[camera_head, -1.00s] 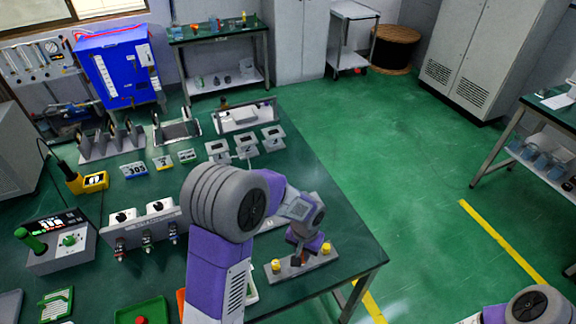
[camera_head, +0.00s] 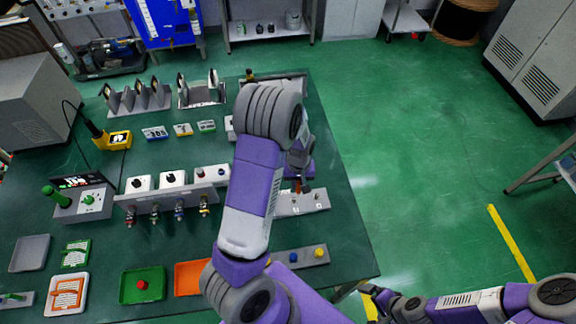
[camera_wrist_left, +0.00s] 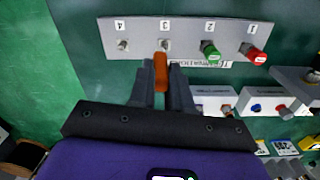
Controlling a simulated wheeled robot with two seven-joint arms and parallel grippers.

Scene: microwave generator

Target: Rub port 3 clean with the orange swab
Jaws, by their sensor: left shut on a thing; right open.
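A grey port panel (camera_wrist_left: 185,35) numbered 4, 3, 2, 1 from left to right fills the top of the left wrist view. Port 3 (camera_wrist_left: 164,45) is a bare metal connector, like port 4 (camera_wrist_left: 122,45). Port 2 has a green cap (camera_wrist_left: 210,52) and port 1 a red cap (camera_wrist_left: 255,54). My left gripper (camera_wrist_left: 161,88) is shut on the orange swab (camera_wrist_left: 161,70), whose end lies right at port 3; contact cannot be told. In the head view my left gripper (camera_head: 304,186) is above the panel (camera_head: 312,203). My right gripper (camera_head: 374,291) is open and empty at lower right.
A grey block (camera_head: 302,260) with small coloured knobs lies near the table's front right corner. A bracket with several connectors (camera_head: 165,197), a green tray (camera_head: 142,285) and an orange tray (camera_head: 190,278) are to the left. Open floor (camera_head: 420,150) lies to the right.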

